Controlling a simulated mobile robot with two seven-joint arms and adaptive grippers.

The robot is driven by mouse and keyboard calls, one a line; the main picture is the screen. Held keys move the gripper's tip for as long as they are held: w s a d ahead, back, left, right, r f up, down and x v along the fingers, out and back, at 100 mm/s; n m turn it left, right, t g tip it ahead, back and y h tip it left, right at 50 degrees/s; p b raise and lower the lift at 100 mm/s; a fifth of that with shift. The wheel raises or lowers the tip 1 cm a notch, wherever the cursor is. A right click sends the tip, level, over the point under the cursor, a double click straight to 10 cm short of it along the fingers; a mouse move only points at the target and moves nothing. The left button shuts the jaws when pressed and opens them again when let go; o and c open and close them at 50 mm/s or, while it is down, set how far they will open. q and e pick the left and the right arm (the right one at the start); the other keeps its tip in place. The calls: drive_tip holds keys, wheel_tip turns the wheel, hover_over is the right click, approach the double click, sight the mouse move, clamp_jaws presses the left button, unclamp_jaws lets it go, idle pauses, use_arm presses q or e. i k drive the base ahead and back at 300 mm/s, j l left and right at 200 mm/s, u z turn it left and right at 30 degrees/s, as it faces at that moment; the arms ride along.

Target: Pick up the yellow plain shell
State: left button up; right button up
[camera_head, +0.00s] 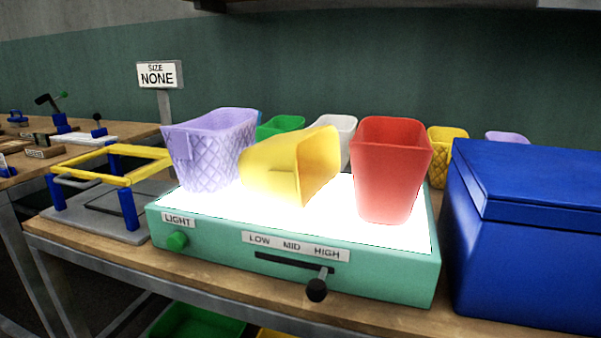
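A yellow shell (270,172) lies tipped on its side on the lit white top of a green light box (380,281). Its open mouth faces right and its visible outside looks smooth. A purple shell (207,155) with a diamond pattern stands to its left, and a smooth red shell (391,170) stands upright to its right. Neither of my grippers is in view.
A blue lidded box (525,245) stands close right of the light box. A yellow-topped frame on a grey base (95,215) stands left. Behind are green (280,124), white (338,123) and purple (507,138) shells, and a "SIZE NONE" sign (159,75).

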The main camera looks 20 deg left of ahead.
sight(290, 168)
drive_tip(key=k+l, duration=0.25)
drive_tip(key=k+l+z, duration=0.1)
drive_tip(key=k+l, duration=0.2)
drive_tip(key=l, duration=0.2)
drive_tip(key=k+l, duration=0.25)
drive_tip(key=l, duration=0.15)
drive_tip(key=z, duration=0.05)
